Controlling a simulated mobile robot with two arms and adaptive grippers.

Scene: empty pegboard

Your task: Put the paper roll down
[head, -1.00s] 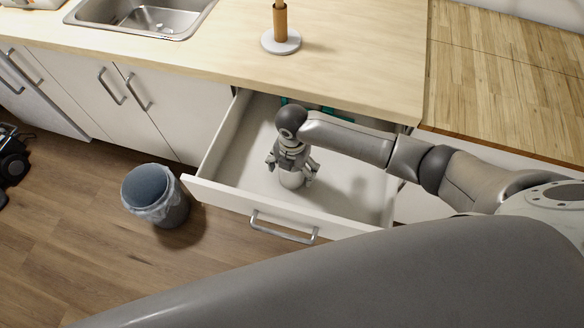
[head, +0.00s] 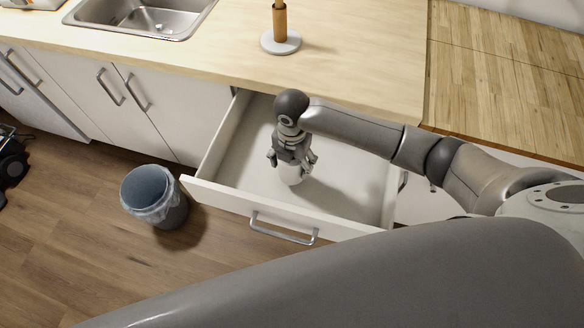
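My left gripper is not in view.
The white drawer (head: 345,208) is pulled out under the wooden counter (head: 350,60). A holder with a wooden post (head: 280,42) stands on the counter. A lined bin (head: 155,195) stands on the floor to the left. The sink (head: 145,18) is at the back left.

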